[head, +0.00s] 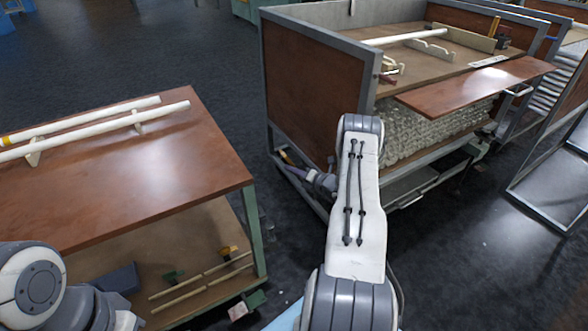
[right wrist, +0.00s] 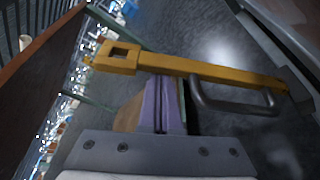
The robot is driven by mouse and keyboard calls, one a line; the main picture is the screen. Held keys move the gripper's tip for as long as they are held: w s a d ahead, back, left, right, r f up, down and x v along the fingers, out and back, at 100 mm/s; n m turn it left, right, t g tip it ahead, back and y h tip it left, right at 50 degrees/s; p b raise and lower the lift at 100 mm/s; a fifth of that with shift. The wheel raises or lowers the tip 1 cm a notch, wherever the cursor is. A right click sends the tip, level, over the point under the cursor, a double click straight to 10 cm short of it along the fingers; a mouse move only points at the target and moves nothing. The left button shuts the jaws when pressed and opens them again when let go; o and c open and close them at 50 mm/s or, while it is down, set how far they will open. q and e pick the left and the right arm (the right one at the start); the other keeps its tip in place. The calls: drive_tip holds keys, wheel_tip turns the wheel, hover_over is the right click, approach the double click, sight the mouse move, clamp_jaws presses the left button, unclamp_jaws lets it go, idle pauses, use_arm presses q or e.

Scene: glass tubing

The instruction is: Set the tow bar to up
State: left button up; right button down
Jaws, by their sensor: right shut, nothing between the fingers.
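The tow bar (right wrist: 190,67) is a yellow bar with a square-holed end at the left of the right wrist view. It runs across that view to a dark mount at the right, with a grey loop handle (right wrist: 240,106) at its lower edge. A small yellow piece of it shows in the head view (head: 285,157) by the cart's lower left corner. My right gripper (right wrist: 161,82) is shut and empty; its purple fingertips end at the bar's lower edge, and I cannot tell if they touch. It also shows in the head view (head: 311,176). My left gripper is out of view.
The cart (head: 315,75) has brown panels, a grey frame and a raised brown flap (head: 475,87). A brown-topped workbench (head: 130,185) with white tubes (head: 95,130) stands at the left. Dark floor (head: 200,60) lies open between and behind them. Another frame (head: 550,170) stands at the right.

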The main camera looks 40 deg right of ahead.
drive_tip(key=s+a+p, duration=0.1)
drive_tip(key=s+p, duration=0.2)
drive_tip(key=s, duration=0.6)
drive_tip(key=shift+s+a, duration=0.15)
drive_tip(key=shift+a, duration=0.15)
drive_tip(key=shift+s+f, duration=0.1)
